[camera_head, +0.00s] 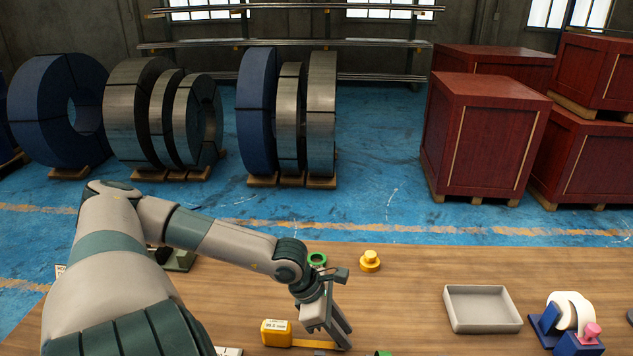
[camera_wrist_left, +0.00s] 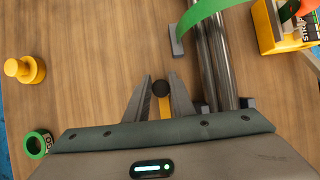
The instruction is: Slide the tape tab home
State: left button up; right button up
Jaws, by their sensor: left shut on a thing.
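A yellow tape case (camera_head: 277,333) with a white label sits on the wooden table at the bottom of the head view. A yellow tape strip (camera_head: 310,343) runs from it to the right, to my left gripper (camera_head: 343,345). In the left wrist view, a dark round tab (camera_wrist_left: 160,88) is at the strip's end, between the fingertips of my left gripper (camera_wrist_left: 160,95). The gripper is shut on this tab, low over the table. The tape case is hidden in the wrist view. My right gripper is not in view.
Metal tubes (camera_wrist_left: 218,60) lie beside the gripper, with a green strip (camera_wrist_left: 205,12) near them. A green ring (camera_head: 317,259) and a yellow knob (camera_head: 370,261) stand behind. A grey tray (camera_head: 481,325) and a tape dispenser (camera_head: 548,325) are to the right.

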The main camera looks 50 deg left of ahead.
pick_arm(q)
jog(key=shift+s+a+p, duration=1)
jog(key=shift+s+p, duration=0.05)
jog(key=shift+p, duration=0.05)
jog(key=shift+s+a+r+p, duration=0.1)
jog(key=shift+s+a+p, duration=0.7)
jog(key=shift+p, duration=0.6)
jog(key=shift+s+a+p, duration=0.2)
jog(key=shift+s+p, duration=0.1)
jog(key=shift+p, duration=0.05)
jog(key=shift+s+a+p, duration=0.65)
jog(key=shift+s+p, duration=0.1)
jog(key=shift+p, duration=0.55)
jog(key=shift+s+a+p, duration=0.6)
jog(key=shift+p, duration=0.35)
